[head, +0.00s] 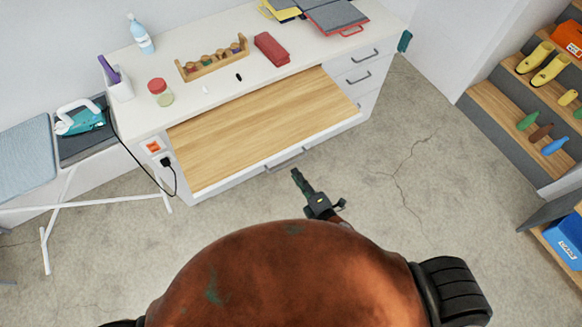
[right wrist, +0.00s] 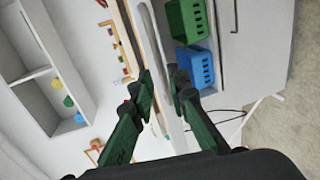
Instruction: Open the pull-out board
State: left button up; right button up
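The pull-out board (head: 262,125) is a light wooden panel. In the head view it extends forward from the front edge of the white desk top (head: 215,105). A grey bar handle (head: 286,160) sits along its white front edge. My right gripper (head: 296,174) is just in front of that handle, apart from it as far as I can see. In the right wrist view my right gripper (right wrist: 160,74) shows its two dark green fingers spread with a gap. A pale bar (right wrist: 152,40) appears beyond the gap. My left gripper is not in view.
Drawers with handles (head: 358,76) are right of the board. A power socket with a cord (head: 165,160) is at its left. An ironing board (head: 25,160) stands at the left, shelves (head: 510,125) at the right. Blue and green baskets (right wrist: 190,45) show in the wrist view. Floor in front is clear.

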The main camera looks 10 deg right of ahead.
jog(key=v, duration=0.4)
jog(key=shift+s+d+r, duration=0.1)
jog(key=shift+s, duration=0.3)
jog(key=s+d+f+m+g+h, duration=0.1)
jog(key=s+d+f+m+g, duration=0.2)
jog(key=f, duration=0.8)
jog(key=s+d+f+m+g+h, duration=0.1)
jog(key=s+d+f+m+h, duration=0.25)
jog(key=f, duration=0.85)
jog(key=s+d+f+m+g+y, duration=0.1)
jog(key=s+d+f+m+g, duration=0.15)
jog(key=d+f, duration=0.6)
jog(key=s+d+f+m+g, duration=0.2)
jog(key=s+f+m, duration=0.1)
jog(key=s+f, duration=0.4)
jog(key=s+d+f+m+g+h, duration=0.1)
jog(key=s+d+f+m+g, duration=0.1)
jog(key=s+f, duration=0.5)
jog(key=s+d+f+m+g, duration=0.2)
jog(key=s+f+m, duration=0.4)
jog(key=s, duration=1)
jog(key=shift+f+g+h, duration=0.35)
jog(key=shift+f+g, duration=0.4)
jog(key=shift+f, duration=0.2)
